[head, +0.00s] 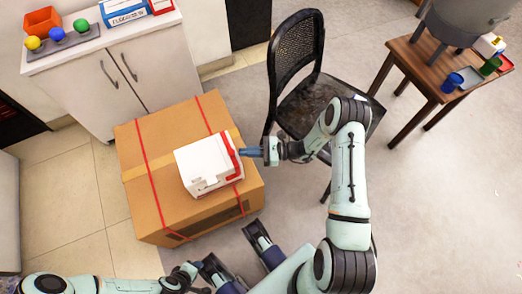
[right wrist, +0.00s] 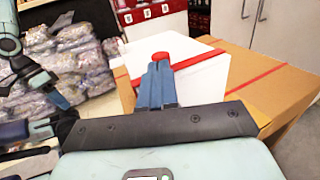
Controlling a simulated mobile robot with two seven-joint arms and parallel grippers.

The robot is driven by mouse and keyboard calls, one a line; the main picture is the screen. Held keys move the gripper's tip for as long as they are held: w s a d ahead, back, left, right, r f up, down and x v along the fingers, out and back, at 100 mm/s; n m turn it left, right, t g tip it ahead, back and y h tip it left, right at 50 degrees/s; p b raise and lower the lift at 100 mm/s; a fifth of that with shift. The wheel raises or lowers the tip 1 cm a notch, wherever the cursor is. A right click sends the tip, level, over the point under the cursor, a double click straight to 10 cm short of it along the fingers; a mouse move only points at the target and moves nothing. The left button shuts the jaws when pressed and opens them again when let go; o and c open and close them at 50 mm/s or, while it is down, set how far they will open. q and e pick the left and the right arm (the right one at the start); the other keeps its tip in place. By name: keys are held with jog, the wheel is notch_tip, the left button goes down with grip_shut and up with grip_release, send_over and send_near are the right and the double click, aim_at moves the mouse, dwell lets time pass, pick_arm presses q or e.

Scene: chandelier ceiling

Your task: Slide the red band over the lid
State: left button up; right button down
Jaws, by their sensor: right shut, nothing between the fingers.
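A white box (head: 203,168) with a lid sits on top of a large cardboard box. A red band (head: 230,150) lies across the right side of the white box; it also shows on the white box in the right wrist view (right wrist: 198,60). My right gripper (head: 243,152) is shut, with its blue fingertips at the band's side of the white box. In the right wrist view, a small red piece (right wrist: 160,57) shows just beyond the closed fingertips (right wrist: 158,68); contact is unclear. My left gripper (head: 238,251) is open and empty, in front of the cardboard box.
The cardboard box (head: 150,205) has thin red straps of its own. A black chair (head: 296,55) stands behind my right arm. A white cabinet (head: 90,85) stands at the back left, and a wooden table (head: 420,62) with cups at the back right.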

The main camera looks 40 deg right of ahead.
aim_at(236, 158)
pick_arm(q)
jog(key=shift+w, duration=0.15)
pick_arm(e)
jog(key=shift+w+a, duration=0.4)
jog(key=shift+a, duration=0.1)
jog(key=a, duration=0.3)
jog(key=shift+w+a, duration=0.1)
jog(key=shift+w, duration=0.3)
pick_arm(q)
jog(key=shift+s+d+r, duration=0.15)
jog(key=shift+s+r, duration=0.05)
jog(key=shift+s, duration=0.2)
